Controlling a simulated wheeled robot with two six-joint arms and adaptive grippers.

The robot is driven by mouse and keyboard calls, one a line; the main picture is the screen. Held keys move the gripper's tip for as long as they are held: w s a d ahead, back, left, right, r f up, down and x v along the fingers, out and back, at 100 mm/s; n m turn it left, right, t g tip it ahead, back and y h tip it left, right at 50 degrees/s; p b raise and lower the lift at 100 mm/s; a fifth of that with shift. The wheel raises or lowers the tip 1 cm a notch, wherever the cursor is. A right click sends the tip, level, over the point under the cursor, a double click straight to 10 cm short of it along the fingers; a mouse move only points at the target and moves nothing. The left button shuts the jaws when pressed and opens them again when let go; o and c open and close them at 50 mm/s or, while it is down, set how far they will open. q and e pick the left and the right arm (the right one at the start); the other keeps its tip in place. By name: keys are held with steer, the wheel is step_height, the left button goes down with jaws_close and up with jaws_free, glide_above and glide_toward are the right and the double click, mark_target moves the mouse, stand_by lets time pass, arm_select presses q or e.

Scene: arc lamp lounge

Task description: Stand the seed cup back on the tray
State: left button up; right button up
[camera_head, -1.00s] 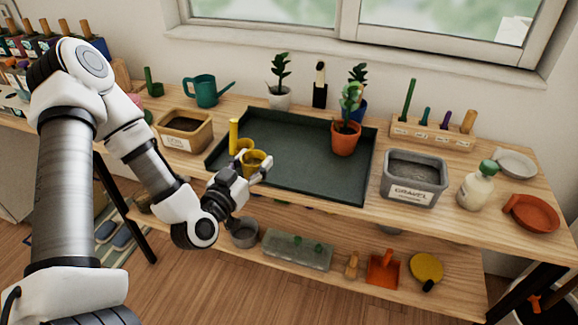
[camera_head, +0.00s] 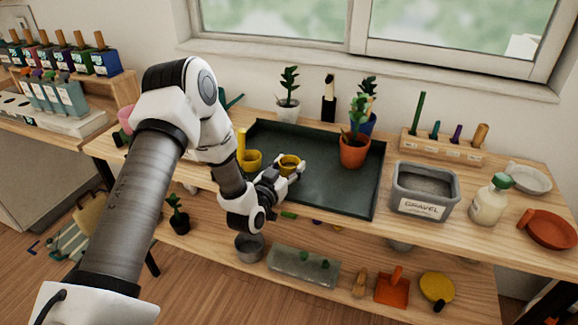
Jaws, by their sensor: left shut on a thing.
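The yellow seed cup (camera_head: 289,161) is between the fingers of my left gripper (camera_head: 291,170), which is shut on it. The cup looks roughly upright with its opening up; its lower part is partly hidden by the fingers. It is over the left-middle part of the dark green tray (camera_head: 325,195); I cannot tell whether its base touches the tray. My left arm reaches in from the left across the tray's front edge. My right gripper is out of view.
A yellow scoop (camera_head: 251,159) with an upright handle stands left of the cup. A potted plant (camera_head: 354,151) stands on the tray's right part. A grey gravel bin (camera_head: 424,191) is right of the tray. The tray's middle is bare.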

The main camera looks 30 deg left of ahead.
arm_select(q)
steer(key=shift+f, duration=0.15)
steer(key=o, duration=1.2)
